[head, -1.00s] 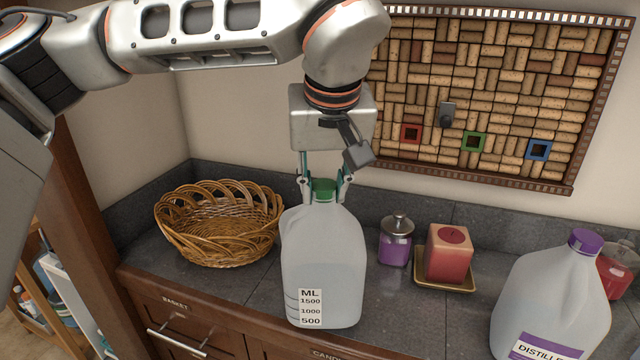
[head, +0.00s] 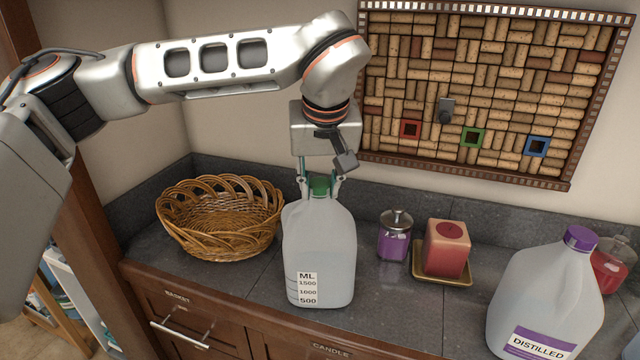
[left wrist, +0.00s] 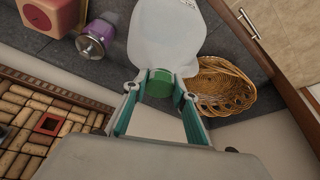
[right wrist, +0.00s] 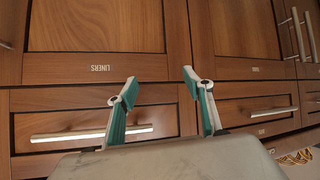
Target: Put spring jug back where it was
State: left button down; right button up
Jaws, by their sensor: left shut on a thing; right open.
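The spring jug (head: 320,250) is a translucent white jug with a green cap (head: 319,186) and an ML scale on its front. It is upright over the counter, between the basket and the purple jar; I cannot tell whether its base touches the counter. My left gripper (head: 319,182) is shut on the green cap from above. In the left wrist view the cap (left wrist: 159,84) sits between the fingers, with the jug body (left wrist: 165,38) beyond. My right gripper (right wrist: 155,85) is open and empty in front of the wooden cabinet doors and drawers; it is not in the head view.
A wicker basket (head: 220,218) stands left of the jug. A purple jar (head: 395,236) and a red candle (head: 447,247) on a gold tray are to its right. A purple-capped distilled jug (head: 545,300) and a red jar (head: 610,265) stand far right. A cork board (head: 490,90) hangs behind.

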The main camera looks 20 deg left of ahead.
pick_arm(q)
jog(key=c, duration=2)
grip_release()
jog(key=shift+f, duration=0.1)
jog(key=o, duration=0.4)
jog(key=shift+r, duration=0.4)
jog(key=v, duration=0.7)
jog(key=shift+s, duration=0.1)
